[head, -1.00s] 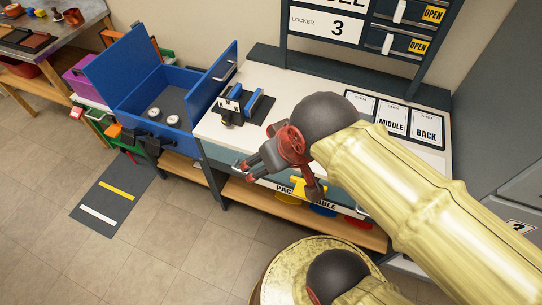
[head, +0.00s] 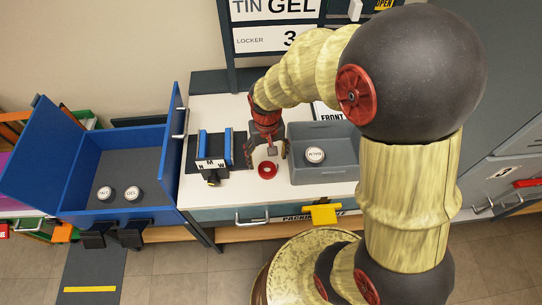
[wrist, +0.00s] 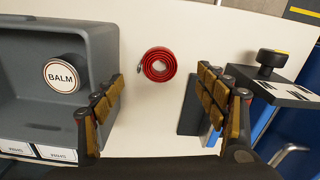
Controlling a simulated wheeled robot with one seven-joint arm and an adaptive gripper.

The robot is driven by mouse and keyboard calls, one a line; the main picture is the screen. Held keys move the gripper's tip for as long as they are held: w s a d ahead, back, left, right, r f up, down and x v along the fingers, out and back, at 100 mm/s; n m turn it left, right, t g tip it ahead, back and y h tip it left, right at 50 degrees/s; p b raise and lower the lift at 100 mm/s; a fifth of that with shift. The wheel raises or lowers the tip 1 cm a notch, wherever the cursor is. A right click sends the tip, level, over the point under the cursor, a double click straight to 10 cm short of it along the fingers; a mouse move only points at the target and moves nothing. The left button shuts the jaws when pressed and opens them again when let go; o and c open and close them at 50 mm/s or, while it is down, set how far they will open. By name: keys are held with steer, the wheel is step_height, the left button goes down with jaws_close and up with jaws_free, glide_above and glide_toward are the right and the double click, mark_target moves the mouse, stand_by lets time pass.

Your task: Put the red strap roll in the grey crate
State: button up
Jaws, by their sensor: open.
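The red strap roll (head: 267,170) lies on the white table top, between the blue-railed fixture and the grey crate. In the wrist view the red strap roll (wrist: 159,64) shows as a flat coil with a loose end, apart from both fingers. The grey crate (head: 338,175) stands just right of the roll and holds a white-lidded tin; in the wrist view the grey crate (wrist: 95,50) is at the left, its tin marked BALM. My gripper (head: 267,155) is open and empty, above the table near the roll. In the wrist view my gripper (wrist: 165,110) has its fingers spread wide.
The fixture with blue rails (head: 213,155) stands left of the roll, close to one finger in the wrist view. A blue open box (head: 135,165) with two white-lidded tins is further left. A yellow handle (head: 321,214) is at the table's front. Bare table surrounds the roll.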

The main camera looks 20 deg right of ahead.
mark_target(267, 170)
steer(key=shift+w+d+f, duration=0.1)
steer(key=shift+w+f, duration=0.1)
steer(key=shift+f, duration=0.6)
step_height(267, 170, down, 7)
steer(key=b, duration=0.3)
steer(key=shift+r, duration=0.1)
steer(key=shift+c, duration=1)
steer(key=c, duration=1.3)
